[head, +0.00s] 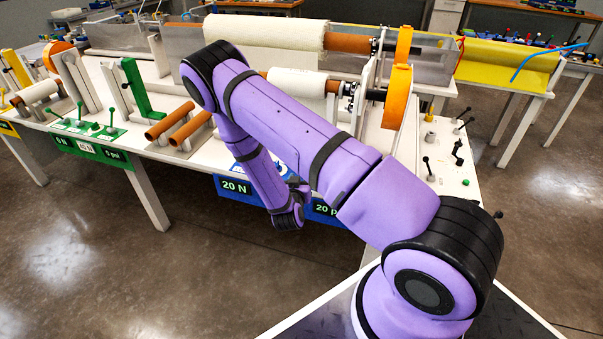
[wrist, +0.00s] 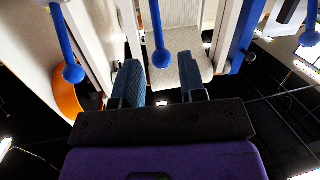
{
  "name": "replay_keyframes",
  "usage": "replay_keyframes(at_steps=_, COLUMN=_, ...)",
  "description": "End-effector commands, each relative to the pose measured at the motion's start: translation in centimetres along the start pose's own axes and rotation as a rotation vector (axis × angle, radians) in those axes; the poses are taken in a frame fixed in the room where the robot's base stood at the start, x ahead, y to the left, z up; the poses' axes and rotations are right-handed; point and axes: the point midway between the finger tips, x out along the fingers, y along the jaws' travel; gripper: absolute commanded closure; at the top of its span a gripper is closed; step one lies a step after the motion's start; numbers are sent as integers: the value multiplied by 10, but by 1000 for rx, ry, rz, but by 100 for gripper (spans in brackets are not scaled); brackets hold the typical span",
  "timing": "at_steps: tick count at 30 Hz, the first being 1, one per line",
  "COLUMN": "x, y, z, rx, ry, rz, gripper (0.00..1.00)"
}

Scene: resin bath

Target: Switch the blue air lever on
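Three blue levers with ball knobs show in the wrist view: a left one (wrist: 72,72), a middle one (wrist: 161,58) and a right one (wrist: 310,38). I cannot tell from any marking which is the air lever. My gripper (wrist: 160,74) is open, its two blue-grey fingers apart with nothing held. The middle knob appears in line with the gap between the fingers; I cannot tell whether it lies between them or beyond. In the head view my arm hides the blue levers and the gripper's fingers.
Blue panels reading 20 N (head: 237,187) and 20 p, partly hidden, sit on the table's front edge. A green panel (head: 90,150) is on the left. An orange disc (wrist: 78,100) and white posts stand close to the fingers. Black levers (head: 429,168) stand at right.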

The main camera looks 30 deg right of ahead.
Motion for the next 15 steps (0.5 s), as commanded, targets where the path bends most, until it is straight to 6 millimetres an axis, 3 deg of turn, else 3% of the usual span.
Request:
replay_keyframes(at_steps=6, x=-24, y=0, z=0, rx=0, ry=0, rz=-1, gripper=62)
replay_keyframes(at_steps=15, x=-28, y=0, z=0, rx=1, ry=1, rz=0, gripper=62)
